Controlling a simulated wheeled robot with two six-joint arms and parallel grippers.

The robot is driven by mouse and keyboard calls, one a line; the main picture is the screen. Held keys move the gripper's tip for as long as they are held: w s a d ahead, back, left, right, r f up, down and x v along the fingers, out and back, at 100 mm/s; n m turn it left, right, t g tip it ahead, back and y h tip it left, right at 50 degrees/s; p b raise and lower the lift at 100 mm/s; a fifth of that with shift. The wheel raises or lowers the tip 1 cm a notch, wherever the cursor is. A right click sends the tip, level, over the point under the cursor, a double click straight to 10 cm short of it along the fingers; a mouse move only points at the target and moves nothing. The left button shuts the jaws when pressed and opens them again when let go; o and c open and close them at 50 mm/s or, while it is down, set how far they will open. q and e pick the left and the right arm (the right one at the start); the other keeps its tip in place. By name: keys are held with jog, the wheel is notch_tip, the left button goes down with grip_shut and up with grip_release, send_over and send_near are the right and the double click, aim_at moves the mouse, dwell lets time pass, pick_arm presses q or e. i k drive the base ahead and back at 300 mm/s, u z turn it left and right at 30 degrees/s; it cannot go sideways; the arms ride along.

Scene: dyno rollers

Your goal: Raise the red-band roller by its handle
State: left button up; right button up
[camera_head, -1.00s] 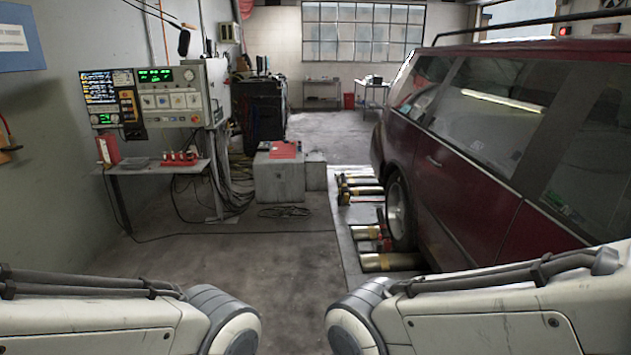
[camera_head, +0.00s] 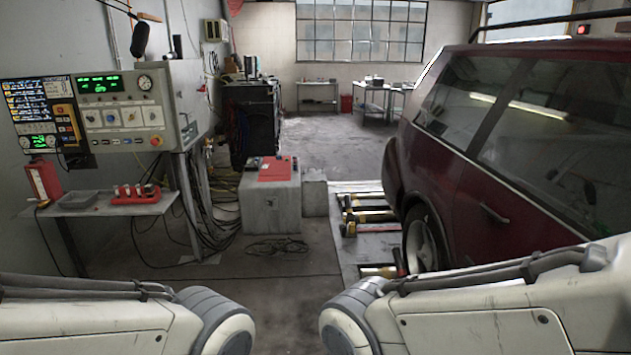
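Metal floor rollers (camera_head: 372,216) with yellowish parts lie in a pale-edged pit beside the van, ahead and right of centre. A nearer roller (camera_head: 377,271) lies by the van's front-left wheel area, with a small red part (camera_head: 400,262) beside it. Whether this red is a band or a handle is too small to tell. The van and my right arm hide part of the rollers. Both my arms reach in at the lower corners, but neither gripper shows.
The dark red van (camera_head: 490,170) fills the right. A control console (camera_head: 125,115) stands at left above a shelf (camera_head: 100,208) with a red rack (camera_head: 136,194). A grey block (camera_head: 268,208) stands mid-floor with cables beside it. The concrete floor ahead is mostly open.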

aim_at(401, 273)
jog(key=i, duration=3.9)
jog(key=z, duration=1.55)
